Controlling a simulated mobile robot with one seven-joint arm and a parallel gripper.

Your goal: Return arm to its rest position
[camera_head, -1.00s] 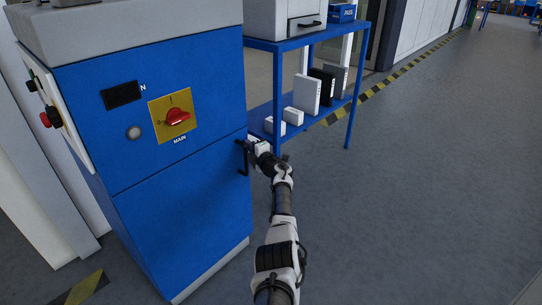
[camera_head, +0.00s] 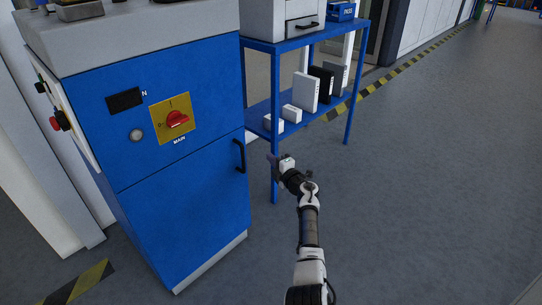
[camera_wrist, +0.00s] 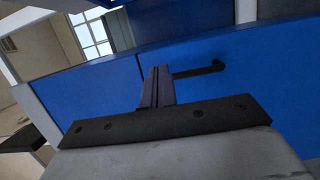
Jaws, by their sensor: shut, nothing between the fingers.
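My gripper (camera_head: 272,160) is in front of the blue shelf, to the right of the blue cabinet (camera_head: 185,205) in the head view. Its fingers are together and empty. It is apart from the black door handle (camera_head: 239,156), with a gap between them. In the wrist view my gripper's closed fingers (camera_wrist: 157,86) point toward the blue cabinet face. The black handle (camera_wrist: 200,71) shows just beyond and to the right of them. My arm reaches up from the bottom of the head view.
The blue shelf unit (camera_head: 273,185) stands behind my gripper, with white boxes and binders (camera_head: 305,92) on its lower shelf. A red main switch (camera_head: 177,119) is on the cabinet front. The grey floor (camera_head: 430,190) to the right is clear.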

